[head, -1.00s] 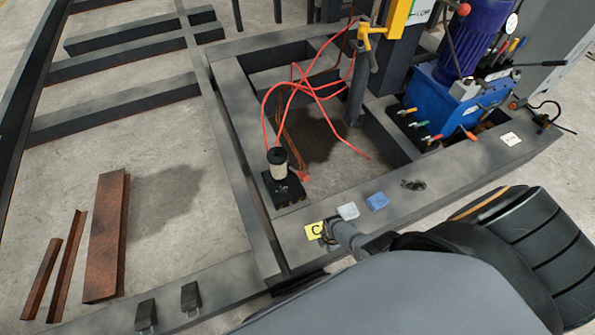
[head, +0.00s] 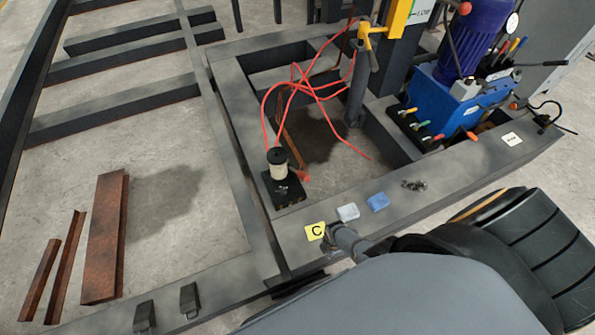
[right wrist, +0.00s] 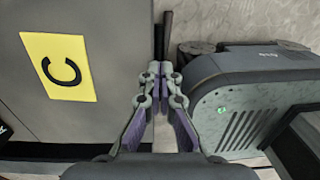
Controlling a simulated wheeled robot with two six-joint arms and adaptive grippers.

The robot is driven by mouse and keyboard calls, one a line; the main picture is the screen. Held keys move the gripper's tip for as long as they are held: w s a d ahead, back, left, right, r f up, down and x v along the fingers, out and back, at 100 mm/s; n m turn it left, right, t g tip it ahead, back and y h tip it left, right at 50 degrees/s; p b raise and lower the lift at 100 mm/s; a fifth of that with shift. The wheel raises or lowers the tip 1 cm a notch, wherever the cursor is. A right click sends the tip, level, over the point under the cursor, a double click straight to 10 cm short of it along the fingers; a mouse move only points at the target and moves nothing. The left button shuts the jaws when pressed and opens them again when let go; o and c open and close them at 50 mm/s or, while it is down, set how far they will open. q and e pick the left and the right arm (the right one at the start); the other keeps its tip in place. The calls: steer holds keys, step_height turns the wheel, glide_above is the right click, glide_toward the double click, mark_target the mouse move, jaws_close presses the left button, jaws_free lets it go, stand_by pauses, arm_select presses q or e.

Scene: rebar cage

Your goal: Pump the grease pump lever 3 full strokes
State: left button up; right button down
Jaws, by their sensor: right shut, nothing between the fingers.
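The grease pump appears to be the unit with a cream cylinder (head: 278,171), black cap and black base (head: 281,189) on the dark frame in the head view. A red piece (head: 303,176) lies at its right side; I cannot tell whether it is the lever. My right gripper (head: 333,235) is by the yellow C label (head: 314,231), to the right of and nearer than the pump, and apart from it. In the right wrist view its fingers (right wrist: 162,68) are shut and empty. A dark rod-like shape (right wrist: 167,35) shows beyond the tips. My left gripper is out of view.
Red hoses (head: 300,95) loop over the frame opening. A light block (head: 348,212) and a blue cloth-like item (head: 377,202) lie on the front beam (head: 450,165). A blue hydraulic unit (head: 450,105) stands at the right. Rusty steel pieces (head: 104,235) lie on the floor at left.

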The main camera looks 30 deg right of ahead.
steer(key=w+r+p, duration=0.2)
steer(key=w+r, duration=0.6)
steer(key=r, duration=0.1)
steer(key=w+d+r+p, duration=0.1)
steer(key=w+r+p, duration=0.2)
steer(key=w+r, duration=0.5)
steer(key=w+r+p, duration=0.3)
steer(key=w+r, duration=0.5)
steer(key=r, duration=0.1)
steer(key=shift+w+d+r, duration=0.25)
steer(key=shift+w+r, duration=0.1)
steer(key=shift+w, duration=0.05)
stand_by(0.3)
steer(key=shift+s+f, duration=0.45)
steer(key=shift+f, duration=0.1)
